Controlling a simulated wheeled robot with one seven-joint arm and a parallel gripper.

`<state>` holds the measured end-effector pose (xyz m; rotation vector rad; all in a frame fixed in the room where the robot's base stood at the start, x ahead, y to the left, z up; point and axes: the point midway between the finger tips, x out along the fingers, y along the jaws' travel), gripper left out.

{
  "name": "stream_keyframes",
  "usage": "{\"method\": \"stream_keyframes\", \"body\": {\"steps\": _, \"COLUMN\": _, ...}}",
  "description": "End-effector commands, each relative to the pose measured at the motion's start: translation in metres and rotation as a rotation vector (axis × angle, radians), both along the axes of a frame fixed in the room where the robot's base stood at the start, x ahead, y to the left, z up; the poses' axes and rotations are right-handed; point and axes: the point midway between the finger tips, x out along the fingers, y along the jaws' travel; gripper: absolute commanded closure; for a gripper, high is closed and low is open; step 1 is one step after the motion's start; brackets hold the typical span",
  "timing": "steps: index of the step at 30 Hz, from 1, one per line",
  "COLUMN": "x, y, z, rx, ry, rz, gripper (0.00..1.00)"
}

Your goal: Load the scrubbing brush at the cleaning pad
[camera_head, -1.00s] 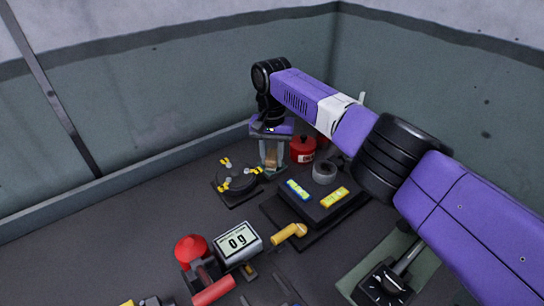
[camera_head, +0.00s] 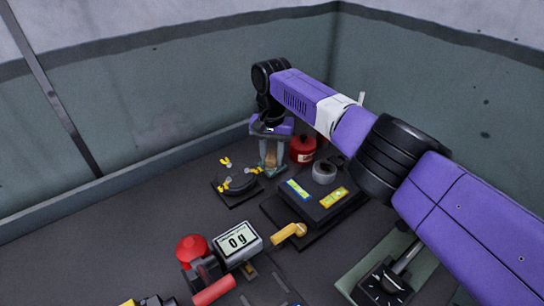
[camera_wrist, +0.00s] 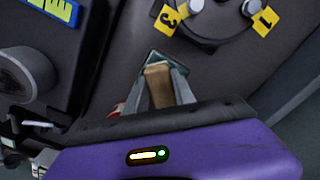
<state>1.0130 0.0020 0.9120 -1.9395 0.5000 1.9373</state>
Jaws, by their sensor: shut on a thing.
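My gripper (camera_head: 271,164) points down near the middle of the bench, behind the dark block. It is shut on a tan, wood-like piece, which looks like the scrubbing brush (camera_head: 271,158). In the wrist view the brush (camera_wrist: 158,86) sits between the two grey fingers of my gripper (camera_wrist: 160,92). A small dark-teal square, perhaps the cleaning pad (camera_wrist: 151,58), shows around the brush's lower end. I cannot tell whether the brush touches it or stands just above it.
A black round device (camera_head: 238,186) with yellow numbered tags stands close on the left. A red container (camera_head: 303,148) is close behind on the right. A dark block (camera_head: 310,205) with level vials and a grey tape roll (camera_head: 324,172) is in front. A scale (camera_head: 238,240) stands front left.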

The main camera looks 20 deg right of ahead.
Motion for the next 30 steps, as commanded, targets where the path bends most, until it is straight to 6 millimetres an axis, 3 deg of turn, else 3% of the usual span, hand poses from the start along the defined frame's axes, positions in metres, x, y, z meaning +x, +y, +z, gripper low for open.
{"method": "stream_keyframes", "body": {"steps": 5, "x": -0.001, "y": 0.0, "z": 0.003, "rx": 0.001, "ry": 0.003, "rz": 0.0, "gripper": 1.0}}
{"method": "stream_keyframes", "body": {"steps": 30, "x": 0.0, "y": 0.0, "z": 0.066, "rx": 0.0, "ry": 0.001, "rz": 0.0, "gripper": 1.0}}
